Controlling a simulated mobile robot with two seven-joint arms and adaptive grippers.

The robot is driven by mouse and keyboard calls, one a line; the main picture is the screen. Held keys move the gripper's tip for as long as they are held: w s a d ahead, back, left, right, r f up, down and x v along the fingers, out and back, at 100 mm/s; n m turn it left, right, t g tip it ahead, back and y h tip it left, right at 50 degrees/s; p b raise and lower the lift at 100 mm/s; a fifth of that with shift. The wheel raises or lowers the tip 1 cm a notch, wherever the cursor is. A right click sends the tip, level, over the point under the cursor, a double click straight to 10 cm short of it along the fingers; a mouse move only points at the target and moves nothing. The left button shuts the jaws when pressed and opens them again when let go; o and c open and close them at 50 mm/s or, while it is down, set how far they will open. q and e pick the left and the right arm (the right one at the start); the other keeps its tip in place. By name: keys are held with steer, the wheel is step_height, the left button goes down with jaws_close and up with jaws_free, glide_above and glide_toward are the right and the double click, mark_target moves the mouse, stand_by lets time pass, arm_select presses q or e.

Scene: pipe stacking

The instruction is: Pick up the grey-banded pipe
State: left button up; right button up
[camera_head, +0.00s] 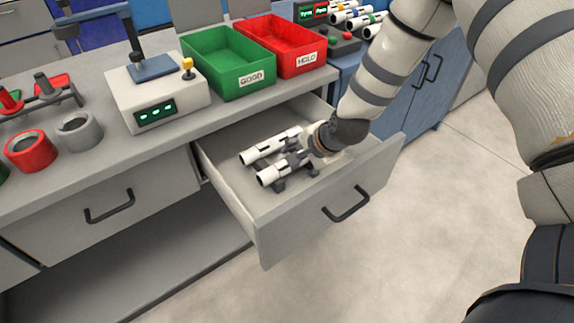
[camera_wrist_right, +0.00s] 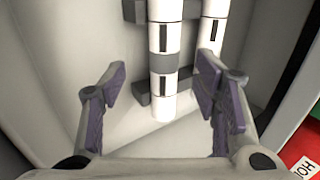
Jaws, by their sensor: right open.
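The grey-banded pipe (camera_wrist_right: 161,92) is white with a grey band and dark slots. In the head view it appears to be the nearer pipe (camera_head: 268,177), lying on a dark rack inside the open drawer. My right gripper (camera_head: 298,158) is over the rack and hides part of the pipes. In the right wrist view the right gripper (camera_wrist_right: 164,88) is open, its purple-padded fingers on either side of the grey-banded pipe. My left gripper is not in view.
A second white pipe (camera_wrist_right: 211,38) lies close alongside, near the right finger. The drawer (camera_head: 310,215) walls surround the rack. A green bin (camera_head: 229,66) marked GOOD, a red bin (camera_head: 282,45) marked HOLD and a test station (camera_head: 157,98) stand on the counter behind.

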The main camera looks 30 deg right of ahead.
mark_target(273, 173)
steer(key=x, duration=0.3)
steer(key=b+x, duration=0.1)
steer(key=x, duration=0.3)
steer(key=shift+d+r, duration=0.1)
steer(key=shift+d, duration=0.1)
steer(key=shift+w, duration=0.2)
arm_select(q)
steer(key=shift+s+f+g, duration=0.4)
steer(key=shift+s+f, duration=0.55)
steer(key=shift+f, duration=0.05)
arm_select(e)
steer(key=shift+r, duration=0.2)
steer(key=shift+c, duration=0.2)
steer(key=c, duration=1.3)
